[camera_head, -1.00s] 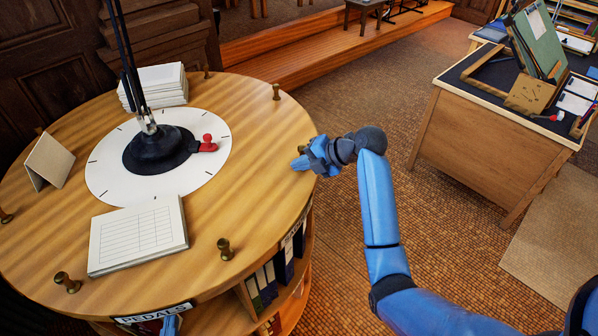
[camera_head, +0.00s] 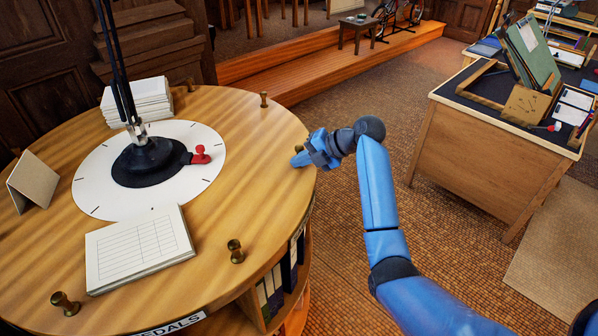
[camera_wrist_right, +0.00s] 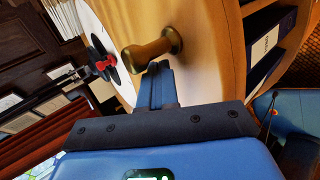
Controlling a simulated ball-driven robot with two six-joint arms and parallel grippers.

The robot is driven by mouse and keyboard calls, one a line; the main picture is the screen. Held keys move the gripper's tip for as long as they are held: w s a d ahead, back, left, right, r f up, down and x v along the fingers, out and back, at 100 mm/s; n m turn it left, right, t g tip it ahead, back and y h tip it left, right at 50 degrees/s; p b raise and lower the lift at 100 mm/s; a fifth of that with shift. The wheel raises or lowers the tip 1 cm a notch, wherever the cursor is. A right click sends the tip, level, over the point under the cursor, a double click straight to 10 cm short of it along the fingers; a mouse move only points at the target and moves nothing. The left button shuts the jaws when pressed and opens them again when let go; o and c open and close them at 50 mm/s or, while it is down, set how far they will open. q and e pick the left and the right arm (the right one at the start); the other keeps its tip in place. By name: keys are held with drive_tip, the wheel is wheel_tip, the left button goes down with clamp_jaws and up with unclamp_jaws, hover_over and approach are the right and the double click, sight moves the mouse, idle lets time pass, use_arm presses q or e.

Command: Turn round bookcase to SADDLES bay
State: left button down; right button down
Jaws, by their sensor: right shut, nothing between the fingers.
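The round bookcase (camera_head: 225,180) fills the left of the head view, with brass pegs around its wooden top. The label on its near side (camera_head: 172,326) is cut off by the frame and reads "...EDALS". A second label on its right side (camera_head: 299,236) is too small to read. No SADDLES label shows. My right gripper (camera_head: 302,159) is shut at the top's right edge, beside a brass peg (camera_wrist_right: 150,50). In the right wrist view its shut fingers (camera_wrist_right: 158,82) reach close to this peg; I cannot tell if they touch. My left gripper is out of view.
A white dial (camera_head: 100,195) with a black lamp base (camera_head: 150,163) and red pointer (camera_head: 201,155) sits mid-top. A paper stack (camera_head: 138,102), pad (camera_head: 140,248) and folded card (camera_head: 33,183) lie around it. A desk (camera_head: 490,150) stands right, across open floor.

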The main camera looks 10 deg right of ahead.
sight(286, 153)
drive_tip(key=shift+w, duration=0.2)
drive_tip(key=shift+s+r, duration=0.15)
drive_tip(key=shift+s, duration=0.1)
drive_tip(key=shift+n, duration=0.3)
drive_tip(key=w+b, duration=0.2)
drive_tip(key=b, duration=0.1)
drive_tip(key=w+b, duration=0.1)
drive_tip(key=w, duration=0.1)
drive_tip(key=shift+d+f, duration=0.3)
drive_tip(key=shift+d, duration=0.05)
drive_tip(key=shift+w+d+r+g+b, duration=0.15)
drive_tip(key=shift+w+g+b, duration=0.15)
drive_tip(key=shift+w+b, duration=0.5)
drive_tip(key=shift+r, duration=0.1)
